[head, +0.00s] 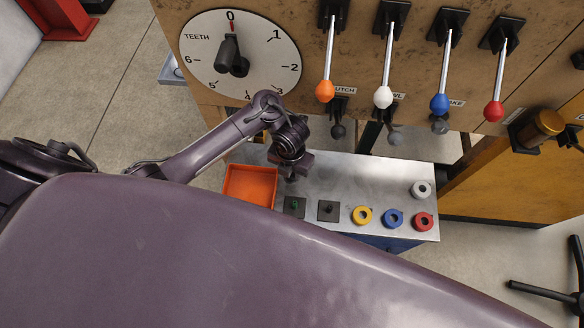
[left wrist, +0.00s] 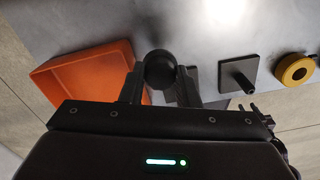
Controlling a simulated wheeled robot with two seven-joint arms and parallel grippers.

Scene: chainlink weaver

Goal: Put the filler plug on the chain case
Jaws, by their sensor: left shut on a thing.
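My left gripper (head: 291,176) is over the left part of a metal-topped bench (head: 365,168). In the left wrist view the left gripper (left wrist: 160,82) is shut on a black round-headed piece (left wrist: 160,66), which looks like the filler plug. In the head view this piece is hidden by the gripper and wrist. I cannot tell which part is the chain case. My right gripper is not in view.
An orange tray (head: 250,184) is left of the gripper. Black square bases (head: 329,210) and yellow (head: 362,215), blue (head: 393,218) and red (head: 424,221) rings line the bench front. A grey ring (head: 421,189) is farther right. Levers (head: 383,96) and a dial (head: 260,55) are behind.

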